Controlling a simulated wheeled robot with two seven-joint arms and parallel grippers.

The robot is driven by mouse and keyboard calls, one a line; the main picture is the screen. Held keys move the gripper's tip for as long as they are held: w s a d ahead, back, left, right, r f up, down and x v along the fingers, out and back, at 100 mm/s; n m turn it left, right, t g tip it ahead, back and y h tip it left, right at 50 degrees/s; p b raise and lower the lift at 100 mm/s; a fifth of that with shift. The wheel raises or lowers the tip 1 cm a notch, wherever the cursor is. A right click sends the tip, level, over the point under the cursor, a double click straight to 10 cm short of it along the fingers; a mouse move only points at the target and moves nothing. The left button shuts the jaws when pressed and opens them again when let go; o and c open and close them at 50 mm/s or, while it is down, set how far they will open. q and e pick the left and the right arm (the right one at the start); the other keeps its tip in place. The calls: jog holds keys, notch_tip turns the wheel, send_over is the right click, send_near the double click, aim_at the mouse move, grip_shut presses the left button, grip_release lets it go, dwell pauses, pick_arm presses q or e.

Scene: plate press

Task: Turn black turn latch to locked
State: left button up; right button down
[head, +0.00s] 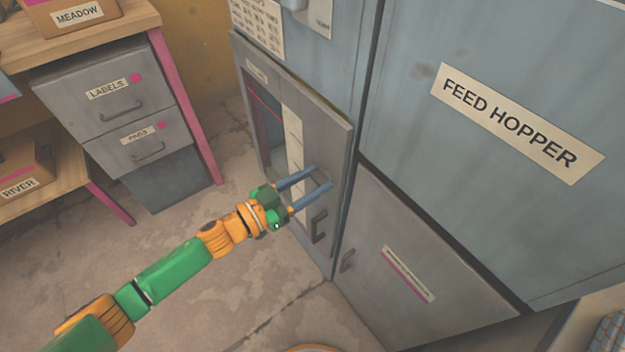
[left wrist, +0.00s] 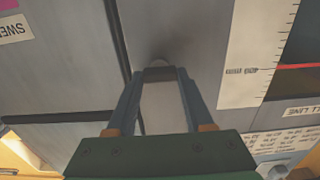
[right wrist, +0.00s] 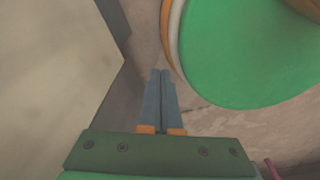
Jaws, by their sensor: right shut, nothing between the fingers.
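My left gripper (head: 322,177) is at the narrow grey door (head: 338,150) with its fingers apart. In the left wrist view (left wrist: 160,74) a dark piece shows between the fingertips; I cannot tell whether they touch it. No black turn latch can be made out clearly. A dark upright handle (head: 318,226) sits on the narrow door below my left fingertips, and a smaller one (head: 347,260) on the lower right panel; I cannot tell whether either is the latch. My right gripper (right wrist: 162,75) is shut and empty over the floor, outside the head view.
The feed hopper panel (head: 430,50) stands at the right. A file cabinet (head: 115,125) and wooden shelf unit (head: 120,28) stand at the left. The floor (head: 215,270) between is clear. A round green thing (right wrist: 245,55) is close to my right gripper.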

pick_arm(q)
grip_shut()
